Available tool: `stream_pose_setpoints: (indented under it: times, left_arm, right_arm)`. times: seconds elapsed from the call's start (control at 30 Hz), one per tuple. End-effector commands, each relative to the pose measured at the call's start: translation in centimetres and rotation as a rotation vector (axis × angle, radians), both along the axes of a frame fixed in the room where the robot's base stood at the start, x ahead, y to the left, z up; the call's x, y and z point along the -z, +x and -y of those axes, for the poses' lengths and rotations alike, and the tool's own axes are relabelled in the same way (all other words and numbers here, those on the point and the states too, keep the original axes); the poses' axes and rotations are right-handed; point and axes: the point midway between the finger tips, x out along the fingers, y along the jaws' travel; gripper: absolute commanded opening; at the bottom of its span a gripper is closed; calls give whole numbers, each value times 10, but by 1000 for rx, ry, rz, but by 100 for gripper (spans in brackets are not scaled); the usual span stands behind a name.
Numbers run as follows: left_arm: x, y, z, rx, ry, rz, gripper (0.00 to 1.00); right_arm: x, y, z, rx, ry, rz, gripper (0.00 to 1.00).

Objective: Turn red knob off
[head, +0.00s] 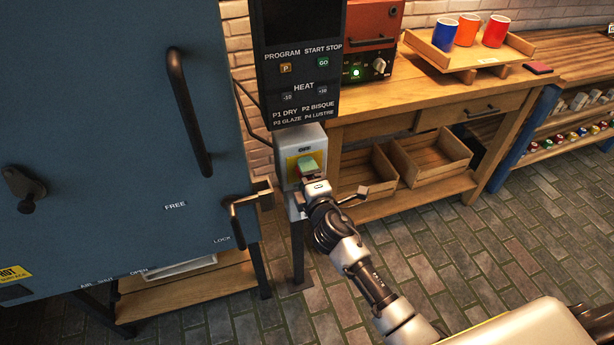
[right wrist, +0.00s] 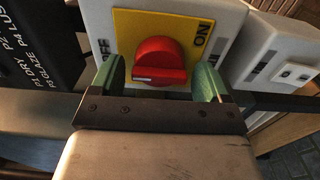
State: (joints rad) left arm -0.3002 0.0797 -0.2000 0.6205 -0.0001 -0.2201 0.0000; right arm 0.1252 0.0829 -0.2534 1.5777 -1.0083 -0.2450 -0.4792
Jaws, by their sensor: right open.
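The red knob (right wrist: 160,60) sits on a yellow plate (right wrist: 128,22) on a grey switch box. In the right wrist view, OFF is printed left of the knob and ON to its right. A white mark shows at the knob's lower left. My right gripper (right wrist: 160,76) is open, its green fingers on either side of the knob with small gaps visible. In the head view, my right gripper (head: 309,170) is at the front of the switch box (head: 313,138) and hides most of the knob. My left gripper is out of view.
A control panel (head: 298,60) hangs above the box, and a blue kiln door (head: 110,120) with a latch handle stands left. A wooden bench (head: 430,102) with a tray of cups (head: 465,55) stands behind. The brick floor (head: 430,255) at right is clear.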

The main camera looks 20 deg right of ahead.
Motion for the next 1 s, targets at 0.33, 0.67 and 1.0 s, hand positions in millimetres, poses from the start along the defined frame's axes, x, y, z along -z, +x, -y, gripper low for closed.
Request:
stream_pose_setpoints:
  times: [0.33, 0.67, 1.0]
  left_arm:
    - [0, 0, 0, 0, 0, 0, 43]
    - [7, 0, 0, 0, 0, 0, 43]
    - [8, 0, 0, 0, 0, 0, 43]
  right_arm:
    - [1, -33, 1, 0, 2, -2, 77]
    - [2, -94, 3, 0, 1, -2, 77]
    - [0, -108, 4, 0, -1, 0, 77]
